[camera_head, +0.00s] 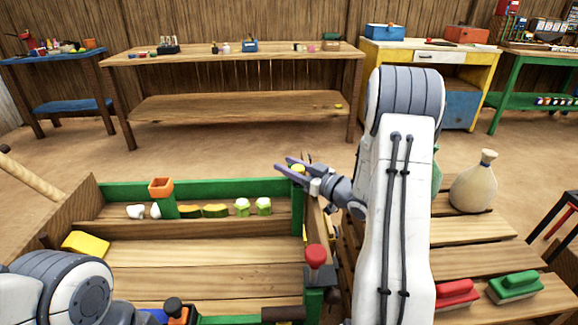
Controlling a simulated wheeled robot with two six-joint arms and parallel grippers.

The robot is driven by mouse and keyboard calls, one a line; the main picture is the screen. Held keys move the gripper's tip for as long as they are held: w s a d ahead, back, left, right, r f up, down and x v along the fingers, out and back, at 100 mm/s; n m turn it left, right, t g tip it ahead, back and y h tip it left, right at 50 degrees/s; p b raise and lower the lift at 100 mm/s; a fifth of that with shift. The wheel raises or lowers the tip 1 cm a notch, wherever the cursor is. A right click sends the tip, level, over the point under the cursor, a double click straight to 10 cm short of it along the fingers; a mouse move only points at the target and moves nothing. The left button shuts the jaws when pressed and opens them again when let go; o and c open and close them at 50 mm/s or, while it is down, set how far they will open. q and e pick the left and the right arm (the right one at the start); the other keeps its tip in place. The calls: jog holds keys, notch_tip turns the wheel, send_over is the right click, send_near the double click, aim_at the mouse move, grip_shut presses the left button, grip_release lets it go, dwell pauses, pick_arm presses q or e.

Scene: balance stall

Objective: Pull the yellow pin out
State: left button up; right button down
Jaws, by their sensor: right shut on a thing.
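The yellow pin (298,168) shows as a small yellow top at the far right corner of the wooden tray, at the upper end of a green post (298,188). My right gripper (283,164) reaches in from the right, its two grey fingers on either side of the yellow top, shut on it. The fingers hide part of the pin, and I cannot tell how deep it sits in the post. My left arm shows at the lower left, but its gripper is out of view.
The tray (200,253) holds a row of vegetable-like pieces (215,211), an orange-topped green post (161,188) and a yellow block (86,243).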

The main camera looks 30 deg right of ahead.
notch_tip(320, 180, up, 4)
jog(key=p, duration=0.3)
jog(key=shift+d+r, duration=0.1)
jog(key=shift+r, duration=0.15)
jog(key=shift+c, duration=2.2)
grip_release()
jog(key=shift+r, duration=0.1)
jog(key=shift+s, duration=0.1)
